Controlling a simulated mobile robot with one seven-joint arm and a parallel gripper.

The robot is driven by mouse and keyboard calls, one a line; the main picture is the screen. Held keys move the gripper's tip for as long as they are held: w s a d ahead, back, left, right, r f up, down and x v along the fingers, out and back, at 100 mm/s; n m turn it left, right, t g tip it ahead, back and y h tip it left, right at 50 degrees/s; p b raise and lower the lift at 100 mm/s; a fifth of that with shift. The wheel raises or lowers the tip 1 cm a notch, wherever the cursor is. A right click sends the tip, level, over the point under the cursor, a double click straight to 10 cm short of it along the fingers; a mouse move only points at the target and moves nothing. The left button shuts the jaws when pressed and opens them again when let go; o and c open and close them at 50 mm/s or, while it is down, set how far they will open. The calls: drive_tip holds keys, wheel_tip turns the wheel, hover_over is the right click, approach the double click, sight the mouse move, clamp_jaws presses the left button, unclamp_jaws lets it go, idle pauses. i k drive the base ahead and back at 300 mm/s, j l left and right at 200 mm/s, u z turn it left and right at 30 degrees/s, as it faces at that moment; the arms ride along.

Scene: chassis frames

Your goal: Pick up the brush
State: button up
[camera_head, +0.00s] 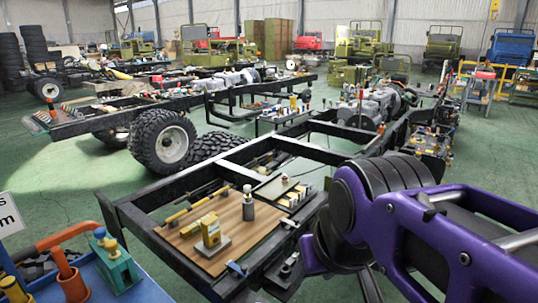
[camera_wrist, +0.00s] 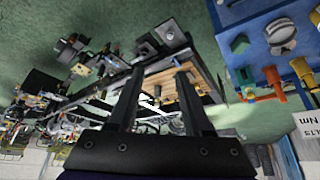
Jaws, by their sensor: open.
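I cannot clearly make out a brush in either view. A wooden board (camera_head: 262,228) lies across the near end of a black chassis frame. On it are a yellow block-like tool (camera_head: 211,232), a grey upright piece with a pale top (camera_head: 248,204) and a thin yellow-handled rod (camera_head: 190,206). Any of these is too small to name surely. My gripper (camera_wrist: 160,72) shows in the wrist view with its two dark fingers apart and nothing between them. The board (camera_wrist: 188,88) appears beyond the fingers, partly hidden by them. In the head view my purple arm hides the frame's right side.
A blue bench (camera_head: 140,285) with orange and green tools stands at the lower left; it also shows in the wrist view (camera_wrist: 270,30). Black chassis rails (camera_head: 165,190) surround the board. Green floor (camera_head: 60,200) is open at the left.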

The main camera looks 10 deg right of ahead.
sight(58, 254)
drive_tip(key=j+z, duration=0.15)
drive_tip(key=z, duration=0.2)
drive_tip(key=j+z, duration=0.2)
drive_tip(key=z, duration=0.15)
drive_tip(key=j+z, duration=0.15)
drive_tip(key=z, duration=0.2)
drive_tip(key=k+l+u, duration=0.1)
drive_tip(key=u, duration=0.2)
drive_tip(key=k+u, duration=0.15)
drive_tip(key=u, duration=1.35)
